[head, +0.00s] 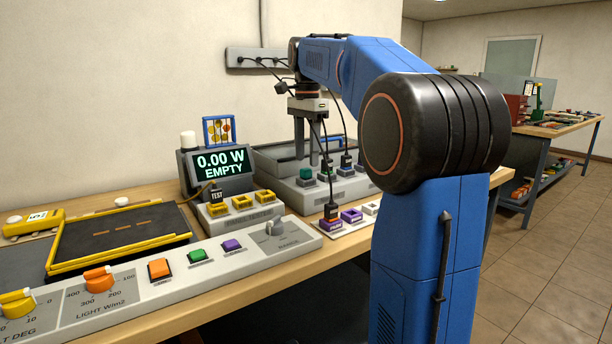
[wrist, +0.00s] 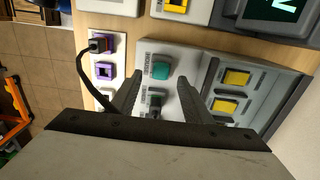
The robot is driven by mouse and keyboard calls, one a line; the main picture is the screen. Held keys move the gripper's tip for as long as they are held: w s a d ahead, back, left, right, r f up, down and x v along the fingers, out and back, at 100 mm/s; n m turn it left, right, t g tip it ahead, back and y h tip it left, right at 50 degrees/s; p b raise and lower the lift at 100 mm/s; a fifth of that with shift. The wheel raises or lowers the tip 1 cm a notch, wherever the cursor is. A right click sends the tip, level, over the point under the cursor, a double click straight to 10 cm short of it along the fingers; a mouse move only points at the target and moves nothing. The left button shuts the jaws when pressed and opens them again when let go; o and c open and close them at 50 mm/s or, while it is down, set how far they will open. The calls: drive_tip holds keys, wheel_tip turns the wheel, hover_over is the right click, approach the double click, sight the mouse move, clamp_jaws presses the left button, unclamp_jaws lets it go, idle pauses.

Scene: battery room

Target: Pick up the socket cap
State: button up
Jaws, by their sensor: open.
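My gripper (head: 313,158) is open above the grey socket panel at the back of the bench. In the wrist view its two fingers (wrist: 160,78) are spread, with nothing held between them. A teal-green square cap (wrist: 160,70) sits on the panel, between and just beyond the fingertips. A green cap also shows in the head view (head: 307,173), below the fingers. A dark plug-like piece (wrist: 154,103) with some green sits nearer, between the fingers. I cannot tell from the label which piece is the socket cap, nor the exact height of the fingertips above it.
A purple socket (wrist: 105,71) and a black cabled plug (wrist: 101,45) are on the strip at left in the wrist view. Yellow pieces (wrist: 237,77) lie in a grey tray at right. The display (head: 220,164) reads 0.00 W EMPTY. Cables hang around my gripper.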

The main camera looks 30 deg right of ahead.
sight(306, 169)
wheel_tip(306, 169, down, 4)
drive_tip(key=shift+a+f, duration=0.1)
drive_tip(key=c, duration=1.1)
